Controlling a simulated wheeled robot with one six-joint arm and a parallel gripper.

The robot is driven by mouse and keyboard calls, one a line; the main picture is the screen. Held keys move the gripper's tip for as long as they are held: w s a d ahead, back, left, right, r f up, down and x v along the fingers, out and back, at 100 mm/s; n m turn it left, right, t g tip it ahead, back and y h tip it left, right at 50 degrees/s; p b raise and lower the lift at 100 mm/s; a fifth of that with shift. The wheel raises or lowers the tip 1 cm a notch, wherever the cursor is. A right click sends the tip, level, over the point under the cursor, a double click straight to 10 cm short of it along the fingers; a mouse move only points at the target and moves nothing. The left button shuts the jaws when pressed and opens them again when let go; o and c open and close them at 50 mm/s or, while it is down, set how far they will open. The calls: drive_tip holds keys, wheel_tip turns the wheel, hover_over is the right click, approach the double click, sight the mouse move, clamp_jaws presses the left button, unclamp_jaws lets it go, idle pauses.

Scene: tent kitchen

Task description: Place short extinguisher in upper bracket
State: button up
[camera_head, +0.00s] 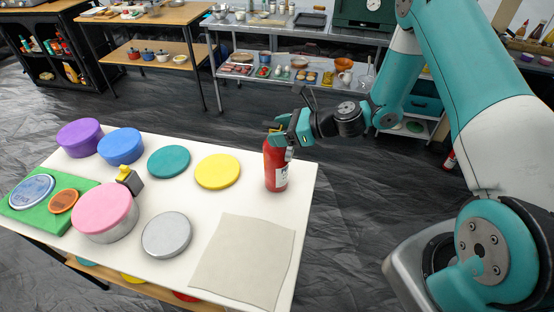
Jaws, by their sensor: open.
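A short red extinguisher (275,172) with a pale label stands upright at the far right corner of the white table. My gripper (283,133) is open and sits at the top of this extinguisher, by its head. I cannot tell whether the fingers touch it, and they partly hide the head. A second red object with a pale label (449,160), perhaps another extinguisher, shows beside my arm at the right. I cannot make out an upper bracket in this view.
The white table (205,265) carries round coloured tins, a green board (75,218), a small black-and-yellow object (130,180) and a beige cloth (245,262). Steel shelves (290,85) with food and pots stand behind. Dark floor lies between.

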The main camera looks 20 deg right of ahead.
drive_tip(key=shift+x, duration=1.35)
drive_tip(key=shift+s, duration=0.1)
clamp_jaws()
drive_tip(key=shift+f, duration=0.1)
